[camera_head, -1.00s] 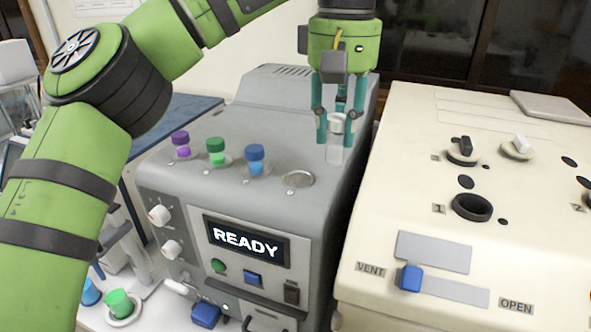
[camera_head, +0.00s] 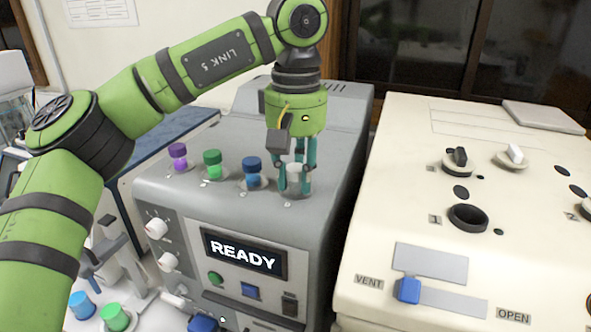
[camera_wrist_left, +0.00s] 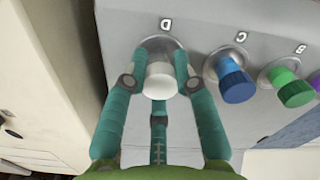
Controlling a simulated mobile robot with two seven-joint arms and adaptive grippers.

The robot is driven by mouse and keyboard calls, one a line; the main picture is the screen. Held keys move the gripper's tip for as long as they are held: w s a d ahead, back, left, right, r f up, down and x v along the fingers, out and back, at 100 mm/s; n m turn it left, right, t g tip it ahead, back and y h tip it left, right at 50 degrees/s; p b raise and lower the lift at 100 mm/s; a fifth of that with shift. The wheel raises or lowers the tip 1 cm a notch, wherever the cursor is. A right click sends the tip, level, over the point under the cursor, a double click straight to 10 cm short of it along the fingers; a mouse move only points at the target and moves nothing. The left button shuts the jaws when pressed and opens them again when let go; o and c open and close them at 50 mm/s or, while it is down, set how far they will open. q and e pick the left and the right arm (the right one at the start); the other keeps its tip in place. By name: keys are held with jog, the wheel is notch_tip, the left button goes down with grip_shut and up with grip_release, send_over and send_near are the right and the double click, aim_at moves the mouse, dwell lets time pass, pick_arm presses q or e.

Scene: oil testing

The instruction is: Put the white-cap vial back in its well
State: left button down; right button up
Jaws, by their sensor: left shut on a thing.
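My left gripper (camera_head: 294,186) is shut on the white-cap vial (camera_head: 294,170) at the right end of the row on the grey machine. In the left wrist view the white cap (camera_wrist_left: 159,82) sits between the teal fingers, over the well marked D (camera_wrist_left: 160,45). The vial's lower part is hidden by the cap and fingers, so I cannot tell how deep it sits. The blue-cap vial (camera_head: 251,172), the green-cap vial (camera_head: 213,163) and the purple-cap vial (camera_head: 178,156) stand in the wells to the left. My right gripper is not in view.
The grey machine (camera_head: 160,200) has a READY display (camera_head: 245,252) on its front. A cream machine (camera_head: 400,190) with knobs and a blue slider (camera_head: 408,289) stands close on the right. A blue-topped table (camera_head: 140,160) is behind at left.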

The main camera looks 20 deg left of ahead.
aim_at(297, 167)
pick_arm(q)
jog(key=shift+f, duration=0.25)
jog(key=c, duration=1)
grip_release()
jog(key=shift+r, duration=0.1)
jog(key=shift+r, duration=0.65)
notch_tip(297, 167, up, 11)
jog(key=p, duration=0.2)
jog(key=shift+p, duration=0.4)
jog(key=shift+w, duration=0.1)
